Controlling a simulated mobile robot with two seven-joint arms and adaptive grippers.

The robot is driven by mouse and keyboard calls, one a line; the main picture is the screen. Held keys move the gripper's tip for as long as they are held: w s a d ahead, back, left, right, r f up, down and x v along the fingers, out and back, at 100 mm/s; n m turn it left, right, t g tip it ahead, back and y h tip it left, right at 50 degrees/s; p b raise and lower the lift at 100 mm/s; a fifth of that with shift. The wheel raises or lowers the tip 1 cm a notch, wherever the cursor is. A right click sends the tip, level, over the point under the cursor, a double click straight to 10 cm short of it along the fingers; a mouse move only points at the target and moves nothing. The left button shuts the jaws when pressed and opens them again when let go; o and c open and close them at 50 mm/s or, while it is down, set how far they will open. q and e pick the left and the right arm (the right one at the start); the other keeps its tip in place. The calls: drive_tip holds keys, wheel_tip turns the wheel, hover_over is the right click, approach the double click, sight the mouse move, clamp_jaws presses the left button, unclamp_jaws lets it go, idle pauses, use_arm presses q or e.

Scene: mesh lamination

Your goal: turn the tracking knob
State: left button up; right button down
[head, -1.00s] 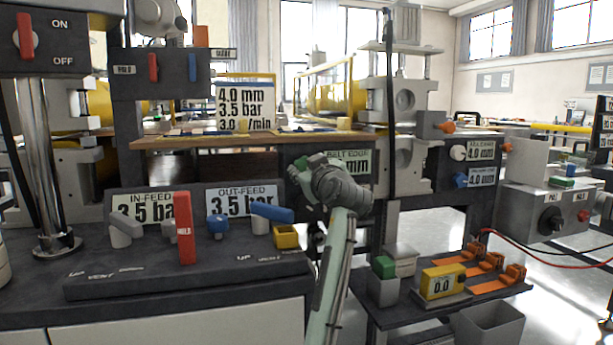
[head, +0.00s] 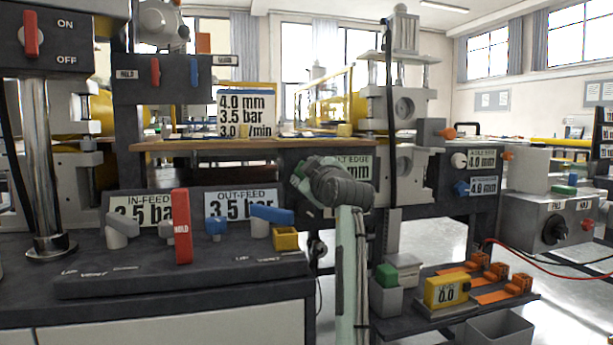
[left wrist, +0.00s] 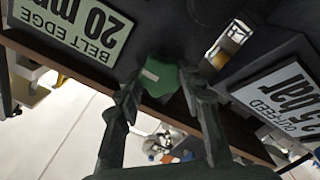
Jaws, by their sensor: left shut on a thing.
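The tracking knob, a green knob with a pale line on its face, shows in the left wrist view (left wrist: 160,77) beside the BELT EDGE display (left wrist: 76,28), which appears upside down and reads 20 mm. My left gripper (left wrist: 158,82) has one finger on each side of the knob and is shut on it. In the head view my left gripper (head: 302,184) is at the dark panel below the wooden board, in front of the BELT EDGE display (head: 357,168). There the wrist hides the knob and part of the display. My right gripper is not in view.
At lower right a shelf holds a green block (head: 386,275) and a yellow gauge (head: 447,291). A black cable hangs right of my wrist.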

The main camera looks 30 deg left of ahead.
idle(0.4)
use_arm(q)
drive_tip(key=o, duration=1.2)
drive_tip(key=shift+c, duration=0.2)
drive_tip(key=v, duration=1.2)
drive_tip(key=shift+f, duration=0.1)
